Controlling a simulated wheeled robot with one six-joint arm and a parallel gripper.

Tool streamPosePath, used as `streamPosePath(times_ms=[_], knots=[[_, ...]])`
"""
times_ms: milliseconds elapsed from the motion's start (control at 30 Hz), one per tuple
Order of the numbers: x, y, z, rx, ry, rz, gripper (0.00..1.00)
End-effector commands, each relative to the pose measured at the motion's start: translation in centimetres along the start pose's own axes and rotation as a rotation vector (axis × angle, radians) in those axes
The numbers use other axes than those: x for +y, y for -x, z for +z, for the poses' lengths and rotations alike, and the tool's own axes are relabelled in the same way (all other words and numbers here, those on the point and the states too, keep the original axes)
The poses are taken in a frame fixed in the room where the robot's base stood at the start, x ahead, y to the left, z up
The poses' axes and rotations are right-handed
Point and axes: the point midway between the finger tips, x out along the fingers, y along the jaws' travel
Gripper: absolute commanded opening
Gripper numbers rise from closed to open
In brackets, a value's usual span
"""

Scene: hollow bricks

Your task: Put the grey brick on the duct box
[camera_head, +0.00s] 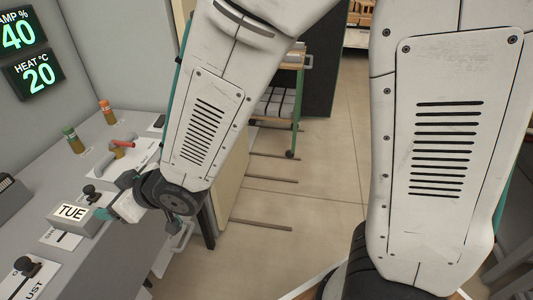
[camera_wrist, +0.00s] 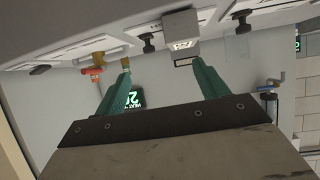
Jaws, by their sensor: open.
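I cannot pick out a grey brick or a duct box for certain in either view. My gripper (camera_head: 108,198) is at the left in the head view, over the grey control desk, beside a small pale block marked TUE (camera_head: 72,212). In the wrist view its two teal fingers (camera_wrist: 160,64) are spread apart with nothing between them. The TUE block (camera_wrist: 181,29) shows beyond the fingertips there, apart from them. My arm links hide much of the head view's middle and right.
The desk (camera_head: 105,265) carries black knobs, a red-handled valve (camera_head: 123,144), a green-topped fitting (camera_head: 72,139) and an orange-topped one (camera_head: 107,111). Lit displays (camera_head: 33,75) hang on the wall. A green-framed cart (camera_head: 298,110) holds pale blocks (camera_head: 274,103). Tiled floor (camera_head: 335,170) is open in the middle.

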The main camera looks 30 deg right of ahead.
Motion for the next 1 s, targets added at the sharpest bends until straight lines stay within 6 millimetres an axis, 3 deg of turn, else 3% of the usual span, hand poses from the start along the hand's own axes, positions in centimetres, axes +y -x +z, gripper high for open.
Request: streamPosePath(times_ms=[33, 167, 200, 367, 500, 600, 700, 833, 1000], knots=[[2.5, 1.5, -0.6, -0.037, -0.020, 0.054, 0.73], [8.7, 7.1, -0.2, -0.211, -0.098, 0.202, 0.73], [10.3, 9.2, 0.1, -0.269, -0.129, 0.243, 0.73], [14.1, 19.0, 2.3, -0.499, -0.286, 0.378, 0.73], [14.0, 27.9, 4.4, -0.684, -0.444, 0.445, 0.73], [12.5, 33.0, 5.7, -0.789, -0.545, 0.464, 0.73], [10.8, 36.5, 6.6, -0.865, -0.621, 0.466, 0.73], [9.4, 38.8, 7.1, -0.919, -0.672, 0.461, 0.76], [9.0, 39.3, 7.3, -0.935, -0.684, 0.458, 0.76]])
